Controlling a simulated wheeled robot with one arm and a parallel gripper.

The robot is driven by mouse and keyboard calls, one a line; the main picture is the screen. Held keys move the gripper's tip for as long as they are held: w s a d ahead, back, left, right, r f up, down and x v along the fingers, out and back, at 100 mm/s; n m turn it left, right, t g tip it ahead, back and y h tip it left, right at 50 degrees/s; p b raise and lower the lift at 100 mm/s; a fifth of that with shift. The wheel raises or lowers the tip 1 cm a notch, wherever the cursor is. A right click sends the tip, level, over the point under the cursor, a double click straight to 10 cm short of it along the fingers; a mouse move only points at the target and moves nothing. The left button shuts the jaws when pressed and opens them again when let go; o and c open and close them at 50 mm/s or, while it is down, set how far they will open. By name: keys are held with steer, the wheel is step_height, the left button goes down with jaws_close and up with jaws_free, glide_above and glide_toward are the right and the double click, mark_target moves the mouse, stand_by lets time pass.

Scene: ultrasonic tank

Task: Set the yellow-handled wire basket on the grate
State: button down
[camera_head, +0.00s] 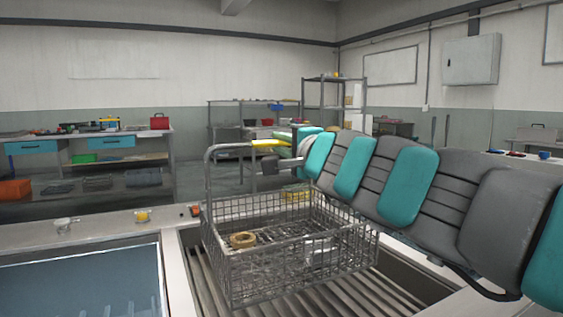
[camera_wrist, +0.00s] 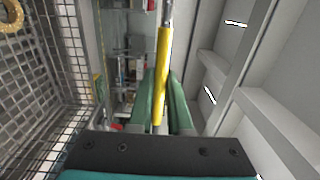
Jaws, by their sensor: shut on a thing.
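The wire basket (camera_head: 290,265) is upright over the slatted grate (camera_head: 208,285) in the head view. I cannot tell whether its underside touches the slats or hangs just above them. Its tall wire handle has a yellow grip (camera_head: 265,143). My gripper (camera_wrist: 162,95) is shut on that grip, which runs between its green fingers in the wrist view. The basket's mesh (camera_wrist: 70,45) fills the left of that view. A brass ring (camera_head: 243,240) and several small metal parts lie inside the basket. The basket hides part of the grate.
A tank with blue liquid (camera_head: 80,285) lies left of the grate, behind a pale rim (camera_head: 174,280). A yellow knob (camera_head: 142,216) and a metal fitting (camera_head: 64,225) stand on the back ledge. Benches (camera_head: 90,145) and shelving (camera_head: 333,100) are farther back. My arm fills the right side.

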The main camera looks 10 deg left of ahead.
steer(key=shift+w+d+f, duration=0.1)
steer(key=shift+w+f, duration=0.15)
steer(key=shift+f, duration=0.2)
step_height(320, 180, down, 3)
steer(key=b, duration=0.2)
steer(key=shift+r+b, duration=0.2)
steer(key=shift+b, duration=0.1)
steer(key=shift+f, duration=0.1)
steer(key=c, duration=0.8)
jaws_free()
steer(key=shift+c, duration=0.2)
